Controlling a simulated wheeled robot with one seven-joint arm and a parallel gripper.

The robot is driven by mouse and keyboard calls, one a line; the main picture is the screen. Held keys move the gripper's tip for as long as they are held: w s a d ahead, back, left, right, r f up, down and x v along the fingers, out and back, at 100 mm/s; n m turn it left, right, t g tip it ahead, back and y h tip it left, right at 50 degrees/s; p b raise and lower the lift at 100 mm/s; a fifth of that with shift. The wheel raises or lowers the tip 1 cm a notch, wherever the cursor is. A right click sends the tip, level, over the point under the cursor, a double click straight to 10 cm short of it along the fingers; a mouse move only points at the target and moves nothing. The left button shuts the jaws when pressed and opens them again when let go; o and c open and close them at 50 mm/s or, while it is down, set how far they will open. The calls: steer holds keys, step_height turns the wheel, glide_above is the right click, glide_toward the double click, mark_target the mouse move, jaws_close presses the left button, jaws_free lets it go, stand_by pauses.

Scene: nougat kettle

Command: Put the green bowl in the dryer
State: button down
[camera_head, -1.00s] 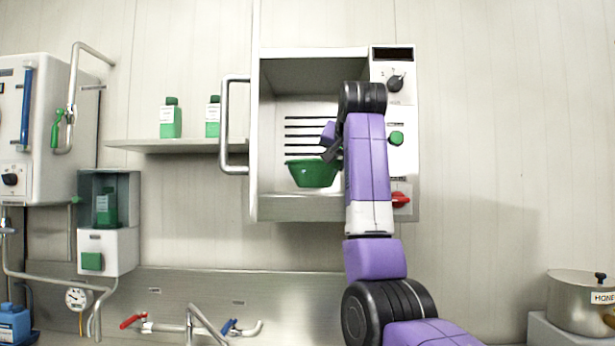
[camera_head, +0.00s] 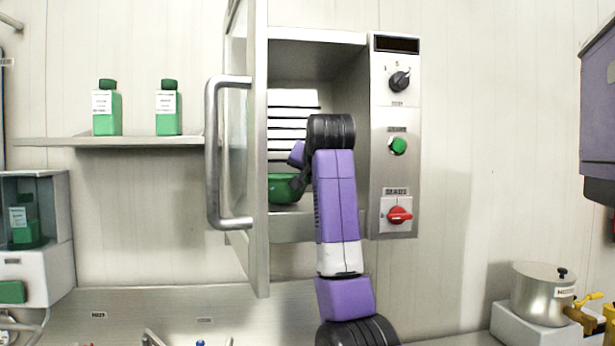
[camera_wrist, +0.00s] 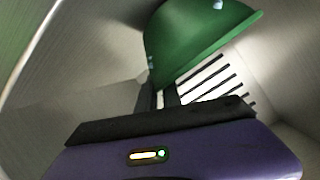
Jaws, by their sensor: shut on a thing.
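The green bowl (camera_head: 283,188) is inside the open dryer (camera_head: 398,112), low in the chamber near its floor; I cannot tell whether it touches. My gripper (camera_head: 298,179) is shut on the bowl's rim at its right side, and my purple arm reaches into the chamber. The arm hides the right part of the bowl. In the wrist view the bowl (camera_wrist: 190,42) is at the top, its rim slanting at the fingers (camera_wrist: 160,95). The dryer door (camera_head: 257,150) stands open at the left and covers part of the opening.
The door handle (camera_head: 212,152) projects toward me left of the arm. The slotted back wall (camera_head: 292,118) is behind the bowl. A shelf (camera_head: 120,142) with two green bottles is at the left. A pot (camera_head: 541,292) stands at lower right.

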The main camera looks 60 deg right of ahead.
steer(key=shift+f, duration=0.25)
steer(key=c, duration=1.5)
jaws_free()
steer(key=b+v, duration=0.3)
steer(key=v, duration=0.9)
steer(key=shift+b, duration=0.3)
steer(key=shift+s, duration=0.2)
